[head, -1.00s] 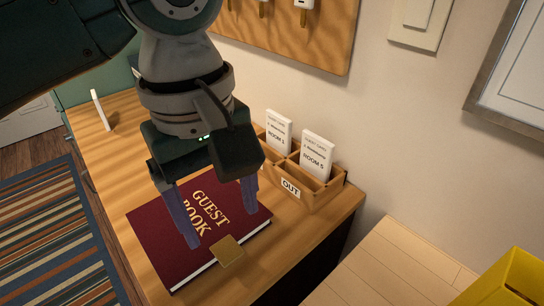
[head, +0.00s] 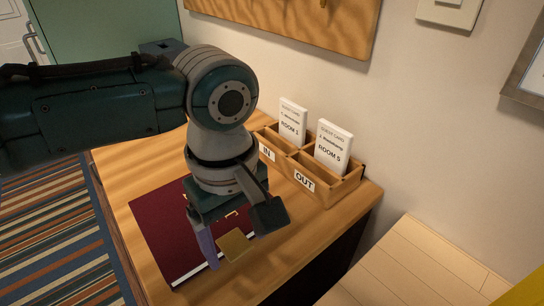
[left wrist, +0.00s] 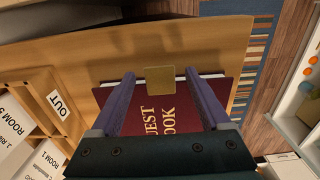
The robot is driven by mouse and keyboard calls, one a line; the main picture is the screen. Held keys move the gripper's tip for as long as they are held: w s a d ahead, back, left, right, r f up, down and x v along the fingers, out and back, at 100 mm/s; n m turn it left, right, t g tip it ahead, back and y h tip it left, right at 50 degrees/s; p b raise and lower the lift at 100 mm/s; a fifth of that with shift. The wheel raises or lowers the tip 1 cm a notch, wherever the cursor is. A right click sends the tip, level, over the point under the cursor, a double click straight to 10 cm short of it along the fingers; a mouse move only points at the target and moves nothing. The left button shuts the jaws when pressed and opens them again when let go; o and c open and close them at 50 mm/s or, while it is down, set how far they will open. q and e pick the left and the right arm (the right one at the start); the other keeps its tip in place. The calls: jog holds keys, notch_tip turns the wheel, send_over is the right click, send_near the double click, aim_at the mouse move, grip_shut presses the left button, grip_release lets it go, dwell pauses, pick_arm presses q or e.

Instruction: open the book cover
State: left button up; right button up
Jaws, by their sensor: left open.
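The dark red guest book (head: 163,227) lies shut and flat on the wooden desk. A square brass-coloured tab (head: 236,246) sticks out at its front edge. My left gripper (head: 232,250) points down over the book, its fingers apart and empty. In the left wrist view the tab (left wrist: 160,79) lies between the two open fingertips of the left gripper (left wrist: 159,75), with a gap on each side. In the head view the gripper hides much of the cover and its title. I cannot tell whether the fingertips touch the cover. My right gripper is not in view.
A wooden IN/OUT card tray (head: 335,190) with upright cards stands behind the book against the wall. A pale wooden surface (head: 400,265) lies right of the desk (head: 118,170). A striped rug (head: 50,240) is on the floor at left.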

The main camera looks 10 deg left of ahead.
pick_arm(q)
jog(key=shift+c, duration=0.2)
grip_shut()
dwell(0.4)
dwell(0.8)
